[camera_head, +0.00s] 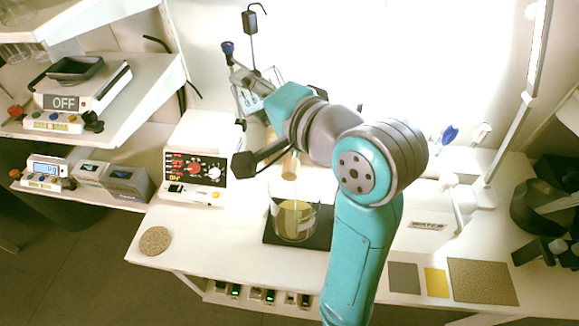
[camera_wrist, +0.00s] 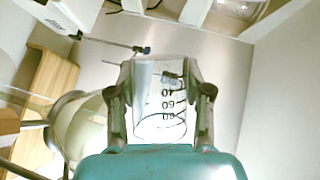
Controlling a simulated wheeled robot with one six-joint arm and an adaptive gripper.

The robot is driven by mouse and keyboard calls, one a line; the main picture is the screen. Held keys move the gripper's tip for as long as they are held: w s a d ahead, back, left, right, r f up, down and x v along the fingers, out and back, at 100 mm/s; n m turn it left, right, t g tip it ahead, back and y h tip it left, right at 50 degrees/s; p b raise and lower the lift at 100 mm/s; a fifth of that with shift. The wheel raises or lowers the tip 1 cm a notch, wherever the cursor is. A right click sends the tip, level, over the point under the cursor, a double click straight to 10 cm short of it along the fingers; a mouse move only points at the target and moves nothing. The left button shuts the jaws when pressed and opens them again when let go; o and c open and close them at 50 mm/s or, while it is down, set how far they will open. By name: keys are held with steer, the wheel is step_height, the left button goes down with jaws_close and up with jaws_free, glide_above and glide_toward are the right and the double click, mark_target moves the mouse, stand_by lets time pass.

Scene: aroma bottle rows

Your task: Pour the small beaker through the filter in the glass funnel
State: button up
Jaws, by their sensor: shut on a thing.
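My gripper (camera_wrist: 160,95) is shut on the small beaker (camera_wrist: 160,125), a clear glass with dark graduation marks, held between both fingers in the wrist view. The marks read upside down there; how far the beaker is tilted and what it holds are unclear. In the head view the beaker (camera_head: 250,101) shows beyond my wrist, high above the bench. A pale cone, apparently the filter in the glass funnel (camera_wrist: 86,130), is just left of my gripper in the wrist view. In the head view my arm mostly hides the funnel. A larger beaker (camera_head: 295,222) with yellow liquid stands below.
The larger beaker is on a black base (camera_head: 284,241). A hotplate-like device (camera_head: 195,165) stands left of it, and a round cork mat (camera_head: 155,241) lies at the front left. Grey, yellow and brown sheets (camera_head: 483,282) lie at the right. The front left of the bench is mostly clear.

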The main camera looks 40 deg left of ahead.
steer(key=shift+w+d+r+m, duration=0.2)
steer(key=shift+w+r+m, duration=0.05)
steer(key=shift+w+m, duration=0.15)
stand_by(1.5)
steer(key=shift+w+d+r+m+g+y, duration=0.1)
steer(key=shift+w+r+m+g+y, duration=0.05)
steer(key=shift+r+m+y, duration=0.3)
steer(key=shift+w+d+r+m+g+y, duration=0.15)
steer(key=shift+m+y, duration=0.1)
steer(key=shift+m, duration=0.3)
stand_by(4.2)
steer(key=shift+s+a, duration=0.1)
stand_by(0.5)
steer(key=shift+s+a+f+n+h, duration=0.15)
steer(key=shift+f+n+h, duration=0.2)
steer(key=shift+n, duration=0.2)
steer(key=shift+s+a+f+n+h, duration=0.15)
steer(key=shift+f+n+h, duration=0.15)
steer(key=shift+n, duration=0.25)
